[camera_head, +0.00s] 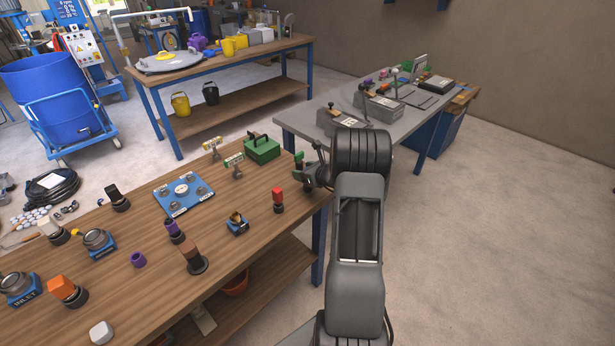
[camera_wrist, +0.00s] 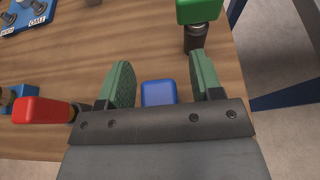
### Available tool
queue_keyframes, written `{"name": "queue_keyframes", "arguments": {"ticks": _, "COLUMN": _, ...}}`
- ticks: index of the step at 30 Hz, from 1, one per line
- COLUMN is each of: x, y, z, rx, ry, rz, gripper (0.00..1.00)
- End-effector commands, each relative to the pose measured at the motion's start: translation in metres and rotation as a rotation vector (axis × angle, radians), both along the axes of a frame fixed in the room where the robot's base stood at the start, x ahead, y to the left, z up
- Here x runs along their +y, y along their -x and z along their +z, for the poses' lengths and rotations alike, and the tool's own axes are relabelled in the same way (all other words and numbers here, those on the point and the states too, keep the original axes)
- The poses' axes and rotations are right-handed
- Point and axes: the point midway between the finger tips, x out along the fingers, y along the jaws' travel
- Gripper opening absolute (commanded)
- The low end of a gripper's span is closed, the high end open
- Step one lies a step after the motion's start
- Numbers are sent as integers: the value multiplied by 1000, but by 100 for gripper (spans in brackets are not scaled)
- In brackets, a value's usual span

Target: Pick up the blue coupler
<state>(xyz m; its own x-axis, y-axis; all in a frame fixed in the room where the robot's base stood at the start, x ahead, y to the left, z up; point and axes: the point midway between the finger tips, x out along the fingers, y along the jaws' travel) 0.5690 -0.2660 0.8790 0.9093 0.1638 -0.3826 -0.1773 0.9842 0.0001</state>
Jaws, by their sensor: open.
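The blue coupler (camera_wrist: 158,92) shows in the wrist view as a blue block top between the two green-padded fingers of my gripper (camera_wrist: 160,72). The fingers are open, with a gap to the block on each side. Its lower part is hidden by the gripper body. In the head view my gripper (camera_head: 312,174) is over the right end of the wooden table, and I cannot make out the blue coupler there.
A green-topped coupler (camera_wrist: 197,12) stands just beyond the right finger. A red-topped one (camera_wrist: 42,110) is left of the gripper, also in the head view (camera_head: 278,197). The wooden table (camera_head: 120,280) holds several fittings and a blue plate (camera_head: 181,195). The table edge is close on the right.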

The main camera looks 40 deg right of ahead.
Motion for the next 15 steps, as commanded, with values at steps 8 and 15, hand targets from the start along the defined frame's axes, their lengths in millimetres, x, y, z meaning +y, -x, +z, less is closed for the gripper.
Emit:
{"name": "queue_keyframes", "arguments": {"ticks": 8, "x": 0, "y": 0, "z": 0, "rx": 0, "ry": 0, "rz": 0, "gripper": 43}}
{"name": "queue_keyframes", "arguments": {"ticks": 15, "x": 0, "y": 0, "z": 0, "rx": 0, "ry": 0, "rz": 0, "gripper": 20}}
